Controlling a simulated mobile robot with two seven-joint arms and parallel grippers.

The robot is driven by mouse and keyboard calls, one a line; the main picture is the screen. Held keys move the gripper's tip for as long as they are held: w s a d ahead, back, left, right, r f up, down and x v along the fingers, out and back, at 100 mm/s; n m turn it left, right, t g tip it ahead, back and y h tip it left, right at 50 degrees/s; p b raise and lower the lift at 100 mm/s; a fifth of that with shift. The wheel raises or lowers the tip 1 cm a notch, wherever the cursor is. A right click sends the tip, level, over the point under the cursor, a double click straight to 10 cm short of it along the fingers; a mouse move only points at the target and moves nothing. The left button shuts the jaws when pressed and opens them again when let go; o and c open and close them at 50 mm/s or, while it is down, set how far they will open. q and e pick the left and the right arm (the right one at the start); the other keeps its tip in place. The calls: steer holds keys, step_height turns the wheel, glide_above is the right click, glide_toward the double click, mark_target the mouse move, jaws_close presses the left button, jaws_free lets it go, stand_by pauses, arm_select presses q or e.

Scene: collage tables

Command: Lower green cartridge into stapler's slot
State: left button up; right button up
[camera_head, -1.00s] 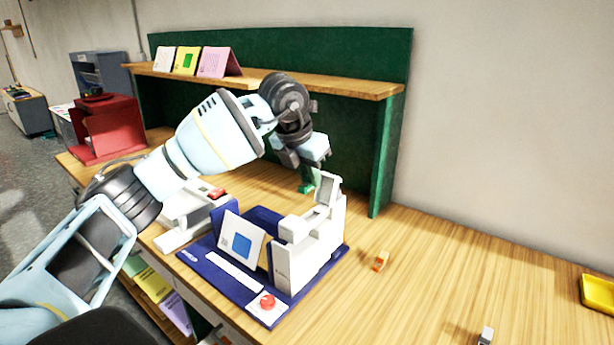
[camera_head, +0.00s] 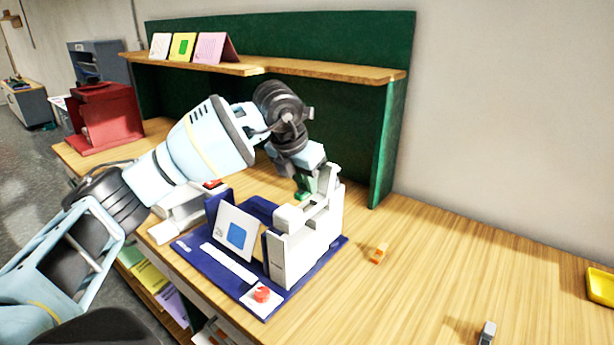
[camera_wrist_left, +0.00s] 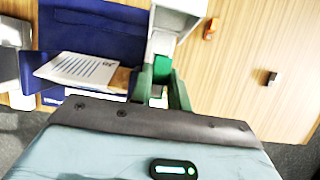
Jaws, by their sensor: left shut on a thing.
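My left gripper (camera_head: 306,176) is shut on the green cartridge (camera_head: 304,189). It holds the cartridge at the back of the white stapler (camera_head: 297,246), close to the raised end of the stapler. In the left wrist view the green cartridge (camera_wrist_left: 162,72) shows between my dark green fingers, right beside the white stapler body (camera_wrist_left: 178,20). I cannot tell whether the cartridge touches the slot, because the stapler hides its lower part. The stapler stands upright on a dark blue base. My right gripper is not in view.
The blue base (camera_head: 200,259) carries a card with a blue square (camera_head: 236,232) and a red button (camera_head: 262,294). A small orange item (camera_head: 378,253) and a grey one (camera_head: 486,333) lie right on the table. A green-backed shelf (camera_head: 385,150) stands behind.

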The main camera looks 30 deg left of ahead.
mark_target(304, 191)
arm_select(q)
steer(key=shift+f, duration=0.8)
steer(key=shift+f+b, duration=0.35)
steer(key=shift+f, duration=0.5)
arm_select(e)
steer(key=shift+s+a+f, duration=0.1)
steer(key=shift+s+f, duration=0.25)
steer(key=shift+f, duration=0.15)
arm_select(q)
steer(key=o, duration=0.8)
steer(key=v, duration=0.7)
steer(key=shift+s+r, duration=0.15)
steer(key=shift+r, duration=0.25)
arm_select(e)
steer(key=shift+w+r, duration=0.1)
